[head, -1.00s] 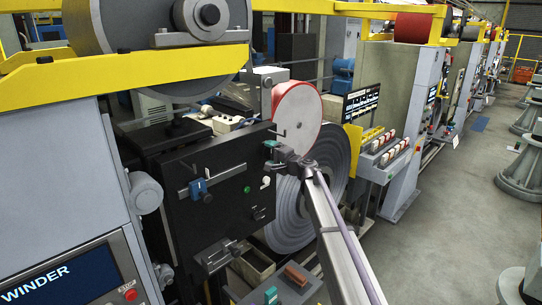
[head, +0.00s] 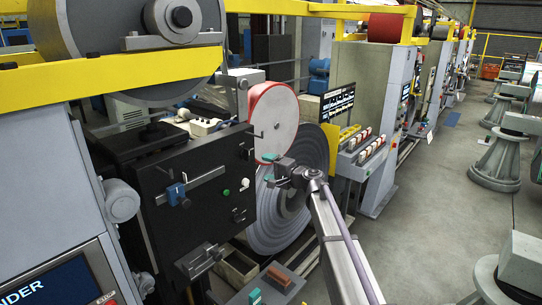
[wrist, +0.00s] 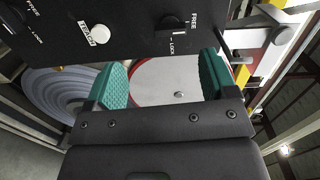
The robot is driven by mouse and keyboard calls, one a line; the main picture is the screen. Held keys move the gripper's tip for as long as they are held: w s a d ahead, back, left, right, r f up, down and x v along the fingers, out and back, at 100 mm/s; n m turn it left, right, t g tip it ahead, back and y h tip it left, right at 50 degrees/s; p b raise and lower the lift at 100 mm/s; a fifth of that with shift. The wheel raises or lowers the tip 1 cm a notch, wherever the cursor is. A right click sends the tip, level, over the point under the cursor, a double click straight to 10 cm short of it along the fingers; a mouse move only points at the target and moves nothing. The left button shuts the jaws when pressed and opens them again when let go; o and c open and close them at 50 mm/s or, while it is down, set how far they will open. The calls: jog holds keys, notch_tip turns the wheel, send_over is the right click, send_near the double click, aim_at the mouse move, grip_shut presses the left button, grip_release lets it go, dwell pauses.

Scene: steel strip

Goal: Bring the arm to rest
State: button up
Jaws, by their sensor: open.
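My gripper (head: 269,170) is at the end of my raised arm, just right of the black machine panel (head: 205,205) in the head view. In the wrist view its two teal finger pads (wrist: 164,82) stand wide apart with nothing held between them. Beyond the pads is a white reel (wrist: 160,83) with a red rim; the same reel (head: 277,118) shows above my gripper in the head view. The panel (wrist: 140,30) crosses the top of the wrist view, with a white button and black FREE/LOCK knobs.
A large grey coil (head: 275,215) stands behind my gripper. A tray with a red-brown block (head: 279,275) and a teal block (head: 255,297) lies below. A grey cabinet (head: 367,110) stands to the right. The floor aisle (head: 435,220) further right is open.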

jog(key=s+d+f+n+g+h+b, duration=0.3)
jog(key=s+f+n+g+h+b, duration=0.25)
jog(key=s+f, duration=1)
jog(key=s+d+f+g+h+b, duration=0.1)
jog(key=s+d+f+h+b, duration=0.1)
jog(key=s+d+f, duration=0.3)
jog(key=s+d+f+g+h+b, duration=0.2)
jog(key=s+d+f+h+b, duration=0.1)
jog(key=s, duration=0.8)
jog(key=s+d+f+n+g+h+b, duration=0.1)
jog(key=s+d+f+h+b, duration=0.2)
jog(key=s+d+f, duration=0.5)
jog(key=shift+s+d+g+b, duration=0.2)
jog(key=shift+s+g+b, duration=0.15)
jog(key=shift+s+b, duration=0.3)
